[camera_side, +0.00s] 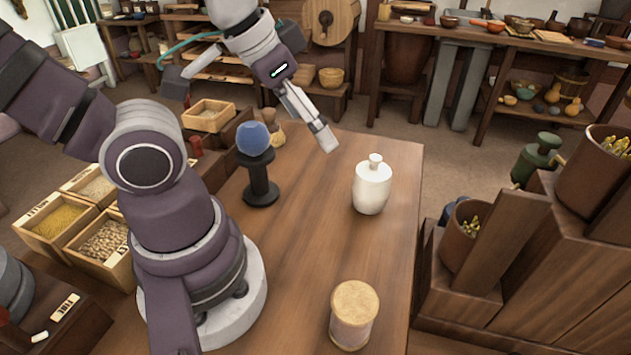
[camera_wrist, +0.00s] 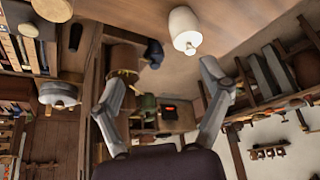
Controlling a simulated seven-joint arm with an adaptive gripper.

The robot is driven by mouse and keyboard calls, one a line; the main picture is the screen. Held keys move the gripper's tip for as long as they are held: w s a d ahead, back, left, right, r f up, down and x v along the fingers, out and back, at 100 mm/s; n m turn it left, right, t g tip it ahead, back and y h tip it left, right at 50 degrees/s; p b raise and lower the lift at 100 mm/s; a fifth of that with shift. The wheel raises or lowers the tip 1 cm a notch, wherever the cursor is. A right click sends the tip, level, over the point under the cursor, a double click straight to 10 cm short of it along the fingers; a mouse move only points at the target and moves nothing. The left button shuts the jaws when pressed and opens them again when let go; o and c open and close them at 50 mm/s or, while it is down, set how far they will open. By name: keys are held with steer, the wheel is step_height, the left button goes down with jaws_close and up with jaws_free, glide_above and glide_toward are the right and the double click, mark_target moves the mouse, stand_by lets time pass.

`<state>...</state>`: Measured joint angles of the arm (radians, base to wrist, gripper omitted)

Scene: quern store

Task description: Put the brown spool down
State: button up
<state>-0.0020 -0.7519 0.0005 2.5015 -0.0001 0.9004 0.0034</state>
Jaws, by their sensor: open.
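A squat tan-brown cylinder (camera_side: 354,316) with a pale, flat top stands upright on the table near its front edge. It looks most like the brown spool. My gripper (camera_side: 328,147) is above the far part of the table, left of and behind a white lidded jar (camera_side: 372,189), and well apart from the cylinder. In the wrist view my gripper (camera_wrist: 163,70) has its two fingers spread, with nothing held between them. The white jar also shows in the wrist view (camera_wrist: 184,27), beyond the fingertips.
A black spool-shaped stand (camera_side: 261,184) bears a blue ball (camera_side: 253,138) on the table's left side. The wooden table (camera_side: 310,235) is bare between the stand, jar and cylinder. Open bins (camera_side: 106,240) stand at left, wooden blocks with a pot (camera_side: 463,232) at right.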

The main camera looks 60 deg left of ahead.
steer(key=n+g+h, duration=0.8)
steer(key=n+h, duration=0.6)
steer(key=n, duration=0.2)
glide_toward(346, 284)
steer(key=x, duration=0.8)
steer(key=f+x, duration=0.1)
steer(key=x, duration=0.3)
steer(key=shift+d+f, duration=0.15)
steer(key=shift+f, duration=0.1)
steer(key=shift+w, duration=0.1)
steer(key=c, duration=1.3)
steer(key=shift+r, duration=0.1)
